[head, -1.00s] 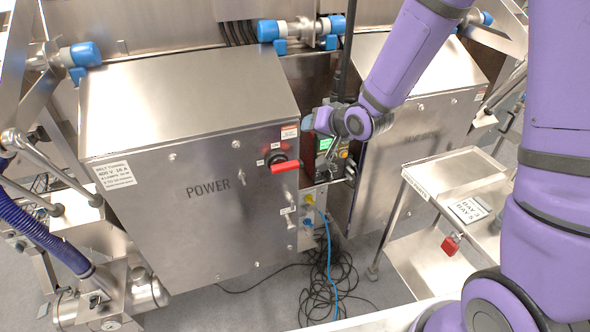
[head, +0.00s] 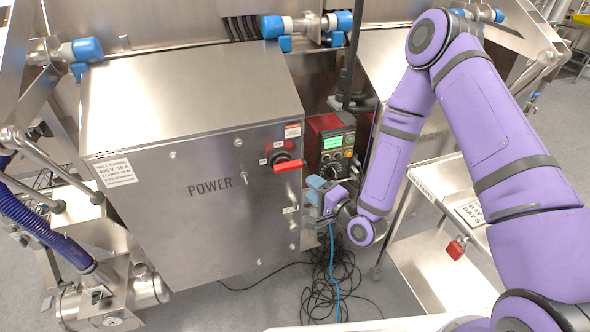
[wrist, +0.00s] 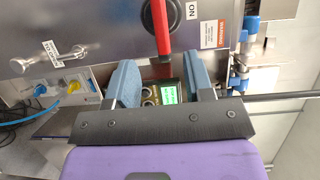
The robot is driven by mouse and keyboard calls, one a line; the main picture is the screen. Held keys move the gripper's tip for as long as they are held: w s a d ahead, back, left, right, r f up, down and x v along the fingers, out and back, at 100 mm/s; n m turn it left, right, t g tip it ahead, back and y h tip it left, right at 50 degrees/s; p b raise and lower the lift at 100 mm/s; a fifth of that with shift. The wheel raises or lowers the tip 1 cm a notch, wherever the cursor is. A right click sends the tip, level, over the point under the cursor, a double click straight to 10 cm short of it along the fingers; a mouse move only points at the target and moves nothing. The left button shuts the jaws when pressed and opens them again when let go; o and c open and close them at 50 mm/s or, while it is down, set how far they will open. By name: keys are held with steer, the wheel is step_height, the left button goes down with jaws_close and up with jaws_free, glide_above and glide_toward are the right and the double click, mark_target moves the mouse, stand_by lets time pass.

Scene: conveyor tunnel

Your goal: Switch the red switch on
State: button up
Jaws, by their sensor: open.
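The red switch (head: 288,166) is a red handle on a round black base, on the front of the steel POWER cabinet (head: 215,215), near its upper right corner. In the head view the handle lies roughly level and points right. In the wrist view the red handle (wrist: 161,27) shows at the top, with an ON label (wrist: 191,10) beside its base. My gripper (head: 318,187) is below and right of the switch, apart from it. In the wrist view my gripper (wrist: 161,82) has its two blue fingers spread, with nothing held between them.
A red control box with a green screen (head: 334,142) stands behind my gripper. Cables (head: 332,285) lie tangled on the floor below. A steel cart (head: 435,262) with a red padlock (head: 456,249) stands at right. A blue hose (head: 45,235) is at left.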

mark_target(288, 169)
steer(key=x, duration=1)
steer(key=shift+w+a, duration=0.15)
steer(key=shift+w, duration=0.15)
steer(key=shift+c, duration=0.2)
jaws_close()
